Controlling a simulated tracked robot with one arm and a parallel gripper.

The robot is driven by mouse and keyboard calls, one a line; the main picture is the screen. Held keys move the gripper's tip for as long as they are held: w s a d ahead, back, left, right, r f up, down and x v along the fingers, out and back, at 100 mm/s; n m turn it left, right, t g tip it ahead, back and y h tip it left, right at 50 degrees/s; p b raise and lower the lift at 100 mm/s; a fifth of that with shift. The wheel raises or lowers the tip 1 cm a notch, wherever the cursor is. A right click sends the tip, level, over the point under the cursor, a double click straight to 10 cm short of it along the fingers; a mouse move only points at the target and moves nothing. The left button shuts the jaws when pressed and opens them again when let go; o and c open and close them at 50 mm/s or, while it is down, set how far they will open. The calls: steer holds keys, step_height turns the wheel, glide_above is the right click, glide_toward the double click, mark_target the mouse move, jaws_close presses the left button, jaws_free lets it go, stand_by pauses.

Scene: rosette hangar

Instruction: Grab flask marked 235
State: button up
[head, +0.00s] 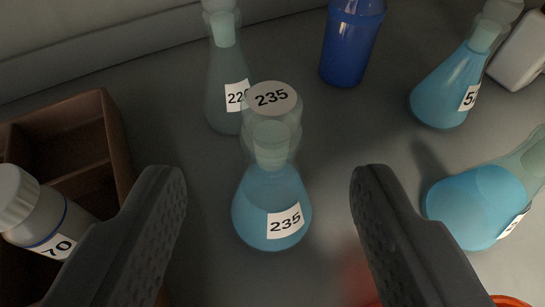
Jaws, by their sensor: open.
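The flask marked 235 (262,190) is a conical glass flask with blue liquid. It stands upright near the middle of the head view. It has a white 235 label on its side and another on top of its clear stopper (273,99). My gripper (268,190) is open, with one dark finger to the left of the flask and the other to the right. Neither finger appears to touch it, and nothing is held. How deep the fingers reach beside the flask is hard to tell.
A flask marked 220 (226,75) stands close behind. A dark blue bottle (350,45) and a blue flask (446,88) are further back. Another blue flask (470,205) is at right. A brown divided box (98,115) with a white bottle marked 70 (35,215) is at left.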

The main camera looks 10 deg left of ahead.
mark_target(271, 109)
steer(key=shift+x, duration=4.4)
steer(key=shift+d+r, duration=0.1)
jaws_close()
